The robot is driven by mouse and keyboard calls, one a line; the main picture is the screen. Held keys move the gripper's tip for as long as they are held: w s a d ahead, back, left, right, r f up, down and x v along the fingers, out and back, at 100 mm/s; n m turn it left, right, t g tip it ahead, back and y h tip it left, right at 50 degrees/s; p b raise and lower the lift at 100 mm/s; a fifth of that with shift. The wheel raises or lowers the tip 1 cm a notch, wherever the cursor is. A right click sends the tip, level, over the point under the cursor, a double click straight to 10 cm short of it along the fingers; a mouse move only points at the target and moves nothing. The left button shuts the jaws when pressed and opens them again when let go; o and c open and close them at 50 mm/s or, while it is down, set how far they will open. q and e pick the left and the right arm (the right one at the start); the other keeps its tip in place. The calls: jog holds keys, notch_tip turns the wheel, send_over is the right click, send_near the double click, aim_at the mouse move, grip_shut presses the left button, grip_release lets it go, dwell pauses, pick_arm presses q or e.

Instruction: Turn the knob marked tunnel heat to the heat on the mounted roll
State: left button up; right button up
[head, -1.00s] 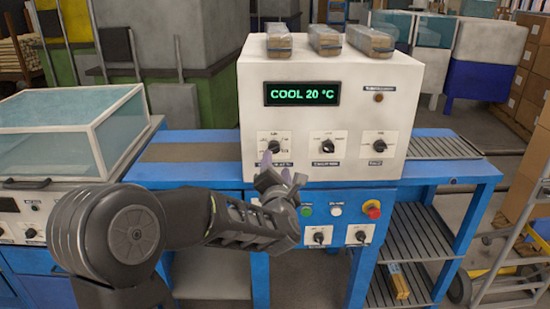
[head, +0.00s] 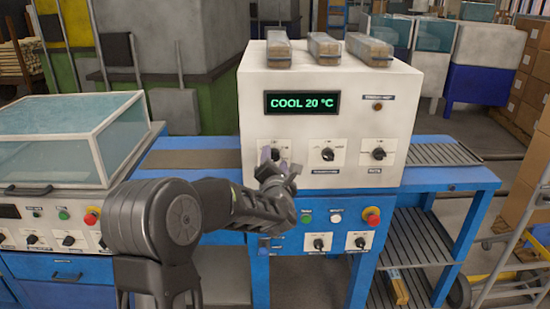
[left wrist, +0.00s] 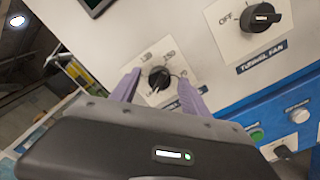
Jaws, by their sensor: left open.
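The left black knob of the white control box (head: 337,88) sits on a white dial plate. In the left wrist view this knob (left wrist: 159,78) shows between the two purple fingertips of my left gripper (left wrist: 158,88). My left gripper (head: 268,158) is open, with a finger to either side of the knob; I cannot tell whether they touch it. The gripper partly hides the dial and its label in the head view. The green display (head: 302,102) reads COOL 20 °C. My right gripper is not in view.
A middle knob (head: 328,154) and a right knob (head: 378,153) are on the same panel; the middle one's label reads TUNNEL FAN in the wrist view. Below are buttons, a red stop button (head: 371,216) and two smaller knobs. Wrapped packs (head: 325,47) lie on top.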

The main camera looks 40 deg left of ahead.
pick_arm(q)
jog(key=shift+w+a, duration=0.1)
jog(key=shift+w, duration=0.1)
jog(key=shift+c, duration=0.2)
grip_shut()
dwell(0.4)
